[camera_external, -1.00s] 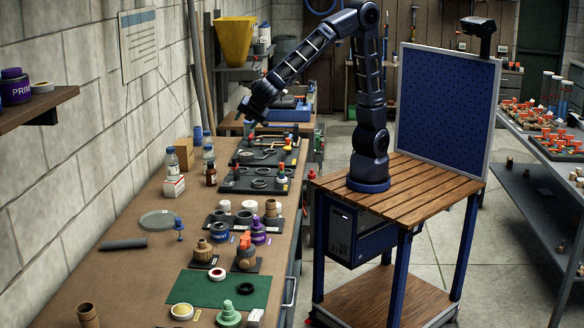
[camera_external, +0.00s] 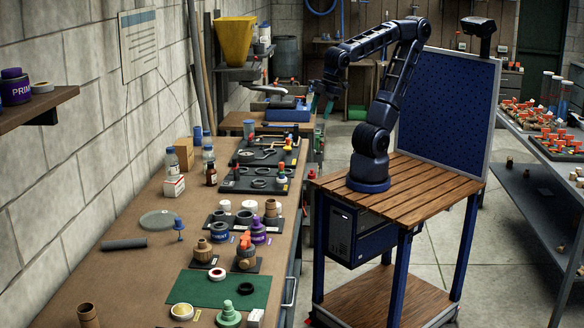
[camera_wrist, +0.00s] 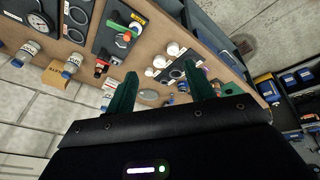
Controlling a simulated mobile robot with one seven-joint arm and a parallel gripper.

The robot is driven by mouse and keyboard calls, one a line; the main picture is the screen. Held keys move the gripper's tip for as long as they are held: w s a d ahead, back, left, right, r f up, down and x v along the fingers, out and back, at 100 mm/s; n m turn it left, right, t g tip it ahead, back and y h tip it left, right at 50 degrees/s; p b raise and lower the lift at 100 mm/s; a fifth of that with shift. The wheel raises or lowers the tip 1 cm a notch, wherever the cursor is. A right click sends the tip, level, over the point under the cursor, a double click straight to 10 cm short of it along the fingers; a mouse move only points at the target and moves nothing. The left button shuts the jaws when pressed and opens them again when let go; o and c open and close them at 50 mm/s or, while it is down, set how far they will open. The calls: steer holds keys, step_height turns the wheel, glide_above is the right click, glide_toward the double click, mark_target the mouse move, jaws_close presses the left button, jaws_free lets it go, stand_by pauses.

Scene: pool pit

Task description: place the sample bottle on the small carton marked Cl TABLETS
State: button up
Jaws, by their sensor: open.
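A clear bottle with a blue cap (camera_external: 172,158) stands upright on a small white carton (camera_external: 174,186) near the wall; the carton's lettering is too small to read. The bottle and carton show small and partly hidden behind a finger in the wrist view. My gripper (camera_external: 322,100) is high beyond the far right of the bench, well away from the bottle. In the wrist view my gripper (camera_wrist: 160,90) has its two green fingers wide apart with nothing between them.
Another blue-capped bottle (camera_external: 208,155), a brown bottle (camera_external: 211,175) and a brown box (camera_external: 184,151) stand near the carton. Black trays (camera_external: 232,187) with fittings lie to its right.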

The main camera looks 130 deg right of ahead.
steer(key=shift+m+t+y, duration=0.5)
steer(key=shift+y, duration=0.1)
steer(key=s+a, duration=0.3)
steer(key=shift+s+a, duration=0.1)
steer(key=shift+s, duration=0.05)
